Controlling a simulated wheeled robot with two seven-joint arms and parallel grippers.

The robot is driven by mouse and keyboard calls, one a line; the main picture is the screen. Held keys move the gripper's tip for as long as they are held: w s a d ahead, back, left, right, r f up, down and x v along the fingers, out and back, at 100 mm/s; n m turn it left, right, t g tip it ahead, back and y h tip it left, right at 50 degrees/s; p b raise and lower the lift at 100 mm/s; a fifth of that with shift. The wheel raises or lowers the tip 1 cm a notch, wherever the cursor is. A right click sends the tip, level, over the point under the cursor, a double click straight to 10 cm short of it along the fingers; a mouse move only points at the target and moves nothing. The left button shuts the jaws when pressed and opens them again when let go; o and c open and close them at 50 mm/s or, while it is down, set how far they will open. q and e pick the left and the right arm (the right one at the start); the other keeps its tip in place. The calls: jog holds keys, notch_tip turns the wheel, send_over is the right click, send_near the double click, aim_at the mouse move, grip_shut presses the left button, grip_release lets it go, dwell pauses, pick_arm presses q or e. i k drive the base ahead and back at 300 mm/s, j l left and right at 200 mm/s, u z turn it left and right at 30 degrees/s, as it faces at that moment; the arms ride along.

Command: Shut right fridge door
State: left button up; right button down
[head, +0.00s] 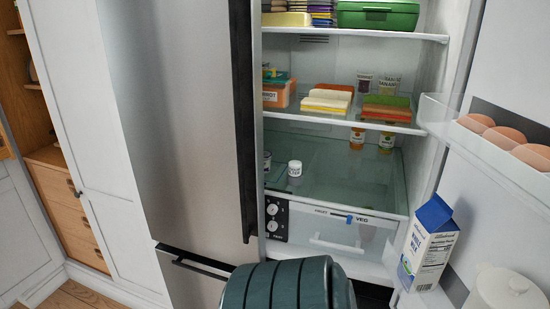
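The right fridge door (416,176) stands wide open at the right of the head view. Its inner side faces me, with a shelf of eggs (500,138), a milk carton (428,243) and a white round-lidded container (504,290) on it. The open fridge compartment (330,185) is in the middle. No fingers of either gripper show. The door's outer side and handle are hidden.
The left fridge door (180,120) is shut, with a long dark vertical handle (243,120). Food boxes and jars stand on the shelves inside. A white cabinet panel (80,130) and wooden drawers (70,210) are at the left. Some wooden floor (95,286) shows at bottom left.

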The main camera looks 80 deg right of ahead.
aim_at(503, 74)
jog(key=i+j+z, duration=0.15)
jog(key=z, duration=1.35)
jog(key=k+l+z, duration=0.25)
jog(key=l+z, duration=0.2)
jog(key=k+l+z, duration=0.15)
jog(key=l, duration=0.45)
jog(key=k+l+z, duration=0.15)
jog(key=l, duration=0.45)
jog(key=l+z, duration=0.1)
jog(key=l, duration=0.5)
